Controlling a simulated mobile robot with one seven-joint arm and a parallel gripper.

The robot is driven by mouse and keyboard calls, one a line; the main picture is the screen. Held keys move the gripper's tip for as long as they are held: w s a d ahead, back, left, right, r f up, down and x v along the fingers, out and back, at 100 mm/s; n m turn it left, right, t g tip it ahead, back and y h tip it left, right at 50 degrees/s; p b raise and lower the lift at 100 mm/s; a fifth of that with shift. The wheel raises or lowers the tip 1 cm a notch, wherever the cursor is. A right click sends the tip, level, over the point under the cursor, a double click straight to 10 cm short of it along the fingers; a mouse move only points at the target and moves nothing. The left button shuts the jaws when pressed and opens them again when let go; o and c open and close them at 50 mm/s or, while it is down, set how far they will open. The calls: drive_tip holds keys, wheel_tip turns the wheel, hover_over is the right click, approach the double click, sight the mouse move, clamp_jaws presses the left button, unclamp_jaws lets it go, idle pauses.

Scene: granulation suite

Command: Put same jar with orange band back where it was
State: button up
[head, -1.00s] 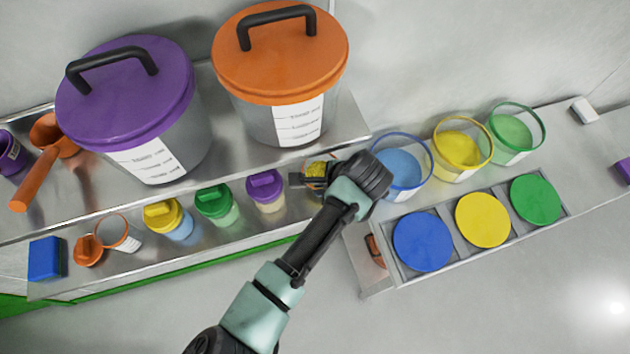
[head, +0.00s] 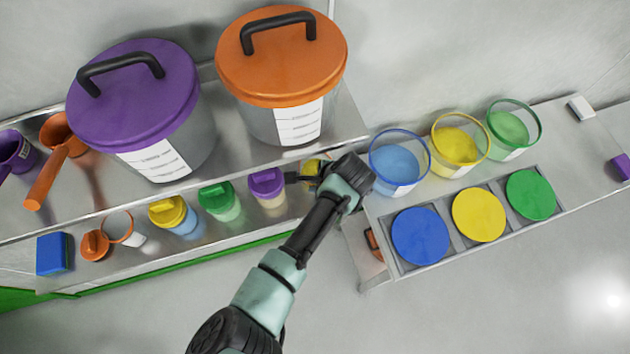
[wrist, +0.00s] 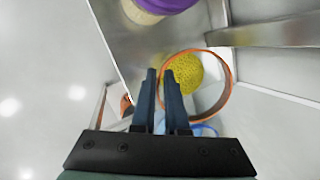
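The jar with the orange band (wrist: 228,92) is open-topped and holds yellow granules; in the wrist view its rim is just right of my fingertips. In the head view the jar (head: 311,167) is mostly hidden behind my gripper (head: 296,179), at the right end of the lower shelf. In the wrist view my gripper (wrist: 162,74) has its fingers close together, one on each side of the jar's wall, with the right finger inside the rim. I cannot tell whether the jar's base touches the shelf.
The purple-lidded jar (head: 267,184) stands just left, then green-lidded (head: 217,200) and yellow-lidded (head: 170,213) jars. The upper shelf overhangs with orange-lidded (head: 282,65) and purple-lidded (head: 134,95) drums. A blue-rimmed bin (head: 399,163) stands close on the right.

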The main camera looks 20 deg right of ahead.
drive_tip(key=o, duration=0.3)
drive_tip(key=shift+b, duration=0.45)
drive_tip(key=v, duration=0.7)
drive_tip(key=shift+s+r+b, duration=0.1)
drive_tip(key=shift+r+b, duration=0.15)
drive_tip(key=shift+b, duration=0.1)
drive_tip(key=shift+s+d, duration=0.1)
